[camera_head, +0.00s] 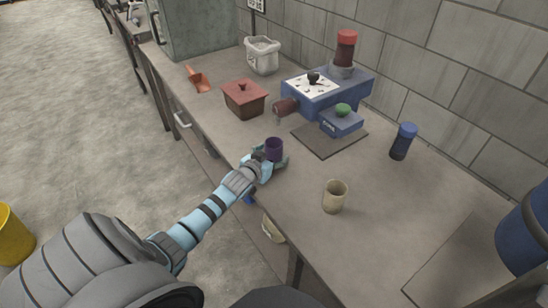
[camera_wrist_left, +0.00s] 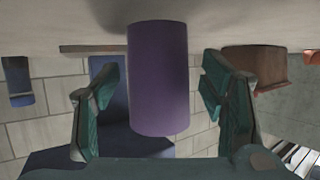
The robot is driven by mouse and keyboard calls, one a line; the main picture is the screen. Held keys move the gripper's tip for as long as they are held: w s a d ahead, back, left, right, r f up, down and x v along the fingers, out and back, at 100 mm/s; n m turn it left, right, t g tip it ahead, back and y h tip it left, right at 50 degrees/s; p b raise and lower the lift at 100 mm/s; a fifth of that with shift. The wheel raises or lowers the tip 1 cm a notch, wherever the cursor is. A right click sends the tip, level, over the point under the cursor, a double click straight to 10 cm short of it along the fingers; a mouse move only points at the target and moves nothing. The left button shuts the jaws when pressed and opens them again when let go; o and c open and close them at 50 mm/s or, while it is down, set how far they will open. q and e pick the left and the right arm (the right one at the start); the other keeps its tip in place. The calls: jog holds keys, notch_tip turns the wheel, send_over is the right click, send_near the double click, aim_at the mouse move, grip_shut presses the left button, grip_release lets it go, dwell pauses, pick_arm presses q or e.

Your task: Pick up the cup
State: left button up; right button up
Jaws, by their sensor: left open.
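A purple cup (camera_head: 274,148) stands on the counter near its front edge. My left gripper (camera_head: 270,160) is at the cup, low over the counter, with its jaws open. In the left wrist view, which looks upside down, the purple cup (camera_wrist_left: 158,85) is between the two green fingers, with a visible gap on each side. A second cup, beige (camera_head: 334,198), stands on the counter to the right, apart from the gripper. My right gripper is not in view.
Behind the purple cup are a blue machine (camera_head: 318,97) with a dark handle, a dark mat (camera_head: 321,144) bearing a small blue box, and a red-brown lidded box (camera_head: 244,97). A blue bottle (camera_head: 403,141) stands at the right. The counter between the cups is clear.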

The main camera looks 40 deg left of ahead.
pick_arm(q)
jog(key=shift+x, duration=1.1)
jog(key=shift+s+d, duration=0.1)
jog(key=shift+s, duration=0.05)
jog(key=c, duration=1.3)
